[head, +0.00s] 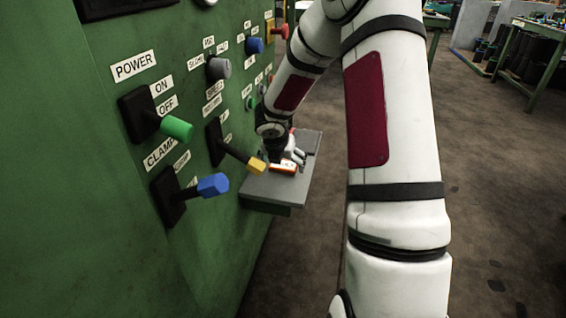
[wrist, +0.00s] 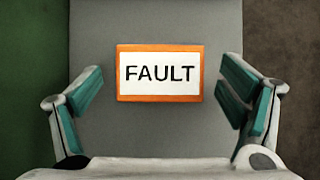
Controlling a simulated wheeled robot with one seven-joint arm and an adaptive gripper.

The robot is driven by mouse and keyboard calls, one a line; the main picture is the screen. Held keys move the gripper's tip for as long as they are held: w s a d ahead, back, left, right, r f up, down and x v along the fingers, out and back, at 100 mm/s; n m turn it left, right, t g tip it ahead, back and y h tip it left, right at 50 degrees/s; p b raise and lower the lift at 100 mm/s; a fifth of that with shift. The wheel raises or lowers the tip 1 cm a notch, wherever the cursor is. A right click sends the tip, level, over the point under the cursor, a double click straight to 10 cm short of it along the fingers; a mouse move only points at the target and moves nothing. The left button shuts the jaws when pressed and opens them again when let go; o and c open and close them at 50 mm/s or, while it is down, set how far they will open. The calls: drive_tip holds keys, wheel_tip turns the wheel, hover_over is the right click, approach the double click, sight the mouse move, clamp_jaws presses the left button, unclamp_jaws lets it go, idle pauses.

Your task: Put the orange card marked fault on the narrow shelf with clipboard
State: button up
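The orange card marked FAULT (wrist: 160,99) lies flat on a grey shelf (wrist: 160,20) in the wrist view, its white face up and readable. In the head view the card (head: 284,169) shows as a small orange and white patch on the same shelf (head: 268,193). My gripper (head: 290,159) is open above the shelf. In the wrist view its teal-padded fingers stand wide apart, one to each side of the card, with gaps between pads and card. I see no clipboard in either view.
The shelf juts from a green machine panel (head: 60,200). A yellow-tipped lever (head: 257,165), a blue knob (head: 213,185) and a green knob (head: 176,127) stick out close by. Open floor (head: 490,220) lies to the right, with green workbenches (head: 540,30) behind.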

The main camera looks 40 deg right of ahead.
drive_tip(key=s+a+r+m+g+h+p, duration=0.1)
drive_tip(key=s+a+r+m+p, duration=0.2)
drive_tip(key=s+r, duration=0.4)
drive_tip(key=s+a+r+m+g+p, duration=0.1)
drive_tip(key=s+a+r+m, duration=0.4)
drive_tip(key=r, duration=0.5)
drive_tip(key=s+a+r+m+h+p, duration=0.1)
drive_tip(key=s+a+r+m+p, duration=0.1)
drive_tip(key=s+r+m, duration=0.45)
drive_tip(key=s+a+r+m+y, duration=0.1)
drive_tip(key=s+a+m+y, duration=0.2)
drive_tip(key=s, duration=0.7)
drive_tip(key=s+a+r+m+g+y, duration=0.1)
drive_tip(key=s+a+r+m+y, duration=0.1)
drive_tip(key=s+a+m, duration=0.6)
drive_tip(key=s+a+y, duration=0.1)
drive_tip(key=s+a, duration=0.2)
drive_tip(key=a, duration=0.1)
drive_tip(key=shift+s+a+y, duration=0.25)
drive_tip(key=shift+a+y, duration=0.05)
drive_tip(key=shift+y, duration=0.1)
drive_tip(key=shift+r, duration=0.15)
